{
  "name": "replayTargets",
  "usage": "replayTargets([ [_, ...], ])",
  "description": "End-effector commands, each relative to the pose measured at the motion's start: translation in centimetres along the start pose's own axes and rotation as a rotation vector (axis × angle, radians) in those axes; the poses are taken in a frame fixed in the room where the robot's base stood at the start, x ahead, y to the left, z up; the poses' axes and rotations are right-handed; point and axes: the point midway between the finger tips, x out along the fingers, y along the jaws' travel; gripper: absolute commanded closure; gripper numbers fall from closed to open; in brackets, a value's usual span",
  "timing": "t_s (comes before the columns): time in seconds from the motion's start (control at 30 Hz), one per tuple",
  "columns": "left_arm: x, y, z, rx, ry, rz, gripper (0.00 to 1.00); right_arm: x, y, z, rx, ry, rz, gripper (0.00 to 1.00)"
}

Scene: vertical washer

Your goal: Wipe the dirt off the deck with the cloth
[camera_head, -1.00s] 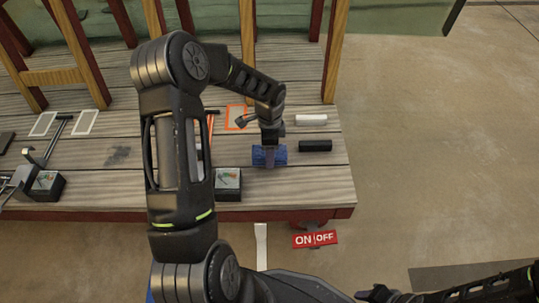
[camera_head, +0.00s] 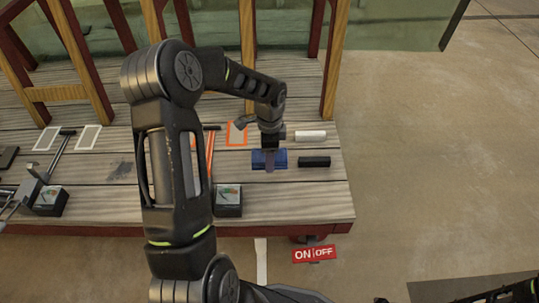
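A blue cloth (camera_head: 280,160) is at the right part of the wooden deck (camera_head: 290,208). My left gripper (camera_head: 269,161) points down at it, its fingers seen narrow and close together across the middle of the cloth, and appears shut on it. Whether the cloth touches the planks cannot be told. A dark smudge of dirt (camera_head: 121,171) is on the deck to the left of my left arm. My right arm shows only in the bottom right corner, and its gripper is out of view.
A black block (camera_head: 314,161) and a white block (camera_head: 310,136) lie right of the cloth. A gauge box (camera_head: 228,203) stands near the front edge, another gauge box (camera_head: 50,201) at left. Orange-handled tools and an orange frame (camera_head: 237,134) lie nearby. Wooden posts (camera_head: 337,60) rise behind.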

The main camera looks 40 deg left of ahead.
Motion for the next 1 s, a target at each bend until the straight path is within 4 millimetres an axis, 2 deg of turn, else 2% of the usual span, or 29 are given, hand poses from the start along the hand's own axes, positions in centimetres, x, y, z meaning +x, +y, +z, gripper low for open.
replayTargets([
  [0.03,0.0,0.0,0.0,0.000,0.000,0.000,0.46,0.0,0.0,0.0,0.000,0.000,0.000,0.64],
  [0.37,0.0,0.0,0.0,0.000,0.000,0.000,0.73,0.0,0.0,0.0,0.000,0.000,0.000,0.64],
  [0.57,-0.7,-0.2,-0.8,-0.030,0.000,-0.004,0.74,0.0,0.0,0.0,0.000,0.000,0.000,0.64],
  [0.67,-2.3,-0.3,-2.4,-0.103,-0.002,-0.008,0.74,0.0,0.0,0.0,0.000,0.000,0.000,0.64],
  [0.77,-5.0,-0.3,-5.0,-0.225,-0.003,-0.013,0.74,0.0,0.0,0.0,0.000,0.000,0.000,0.64],
  [0.87,-8.4,0.2,-8.3,-0.382,-0.003,-0.015,0.74,0.0,0.0,0.0,0.000,0.000,0.000,0.64],
  [1.0,-13.7,1.9,-12.7,-0.612,0.001,-0.014,0.74,0.0,0.0,0.0,0.000,0.000,0.000,0.64],
])
